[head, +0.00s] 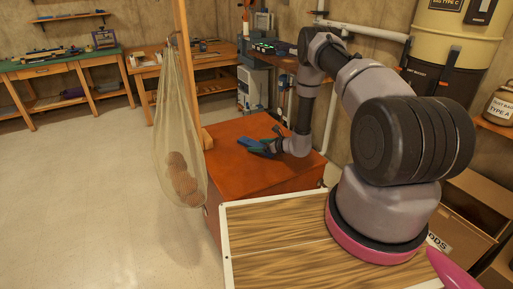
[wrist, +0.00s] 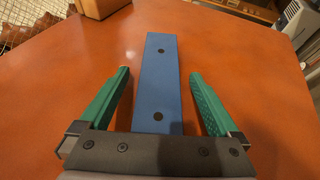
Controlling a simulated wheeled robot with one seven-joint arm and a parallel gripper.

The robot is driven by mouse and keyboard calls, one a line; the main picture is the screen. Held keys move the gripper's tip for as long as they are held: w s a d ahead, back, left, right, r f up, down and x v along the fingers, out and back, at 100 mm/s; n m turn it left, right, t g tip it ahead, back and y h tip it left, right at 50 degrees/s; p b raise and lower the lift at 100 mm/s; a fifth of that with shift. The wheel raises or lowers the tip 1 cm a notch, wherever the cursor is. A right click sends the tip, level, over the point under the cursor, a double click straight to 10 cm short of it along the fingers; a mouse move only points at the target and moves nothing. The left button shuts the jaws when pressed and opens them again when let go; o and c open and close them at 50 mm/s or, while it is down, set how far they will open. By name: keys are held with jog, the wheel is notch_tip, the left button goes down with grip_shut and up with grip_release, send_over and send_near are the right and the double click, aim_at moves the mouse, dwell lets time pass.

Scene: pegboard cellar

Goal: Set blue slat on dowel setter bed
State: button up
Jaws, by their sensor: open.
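The blue slat (wrist: 161,70) lies on the orange-brown top of a low cabinet, pointing away from my wrist, with two dark holes showing. It also shows in the head view (head: 249,142), at the end of my arm. My gripper (wrist: 160,74) is open, with one green finger on each side of the slat and a gap on both sides. The slat's near end is hidden by the gripper's dark body. In the head view my gripper (head: 266,148) is low over the cabinet top. I cannot pick out the dowel setter bed for certain.
The cabinet top (head: 228,132) is otherwise mostly clear. A net bag (head: 178,125) with brown round things hangs by its left side, near a wooden post (head: 186,60). A grey-blue machine (head: 257,88) stands behind. Open cardboard boxes (head: 470,212) are at the right.

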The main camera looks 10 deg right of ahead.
grip_shut()
jog(key=shift+r, duration=0.1)
